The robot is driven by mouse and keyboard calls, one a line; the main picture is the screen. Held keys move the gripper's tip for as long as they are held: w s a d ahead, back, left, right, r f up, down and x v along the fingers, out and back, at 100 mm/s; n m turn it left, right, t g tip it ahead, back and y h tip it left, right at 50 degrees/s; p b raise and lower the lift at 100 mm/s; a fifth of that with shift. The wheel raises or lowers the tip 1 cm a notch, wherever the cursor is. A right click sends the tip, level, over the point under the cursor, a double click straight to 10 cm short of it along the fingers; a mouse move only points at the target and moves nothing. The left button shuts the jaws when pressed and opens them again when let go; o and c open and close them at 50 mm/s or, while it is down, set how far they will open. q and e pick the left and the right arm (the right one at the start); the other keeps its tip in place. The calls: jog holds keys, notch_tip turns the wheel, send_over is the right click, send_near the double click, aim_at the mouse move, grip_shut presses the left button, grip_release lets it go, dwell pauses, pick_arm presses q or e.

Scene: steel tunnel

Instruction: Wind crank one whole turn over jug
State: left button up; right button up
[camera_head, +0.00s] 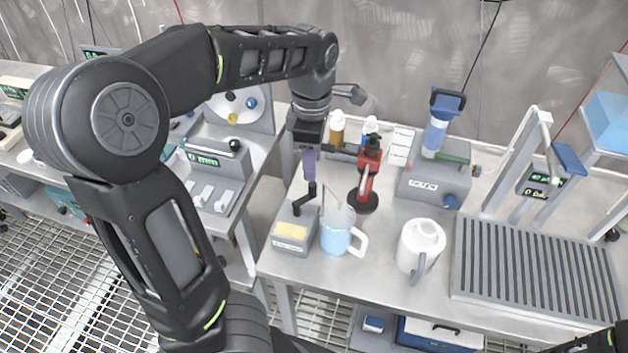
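The crank has a purple grip (309,166) and a black bent arm (304,199). It stands at a grey box (291,238) with a yellow label, near the table's front left edge. My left gripper (308,146) points down from above and appears shut on the top of the purple grip; its fingertips are small and partly hidden. The clear jug (337,240) with light blue liquid and a white handle stands upright just right of the box. A clear pointed piece shows at its top. Of my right arm, only a dark part shows at the bottom right; its gripper does not show.
A red and black stand (367,182) is close behind the jug. A grey device with a blue-topped cylinder (435,182) and small bottles (337,128) are behind.

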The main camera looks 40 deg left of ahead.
aim_at(312, 184)
pick_arm(q)
notch_tip(312, 184, down, 8)
jog(key=shift+r+b, duration=0.1)
jog(key=shift+b, duration=0.25)
jog(key=shift+c, duration=0.4)
grip_shut()
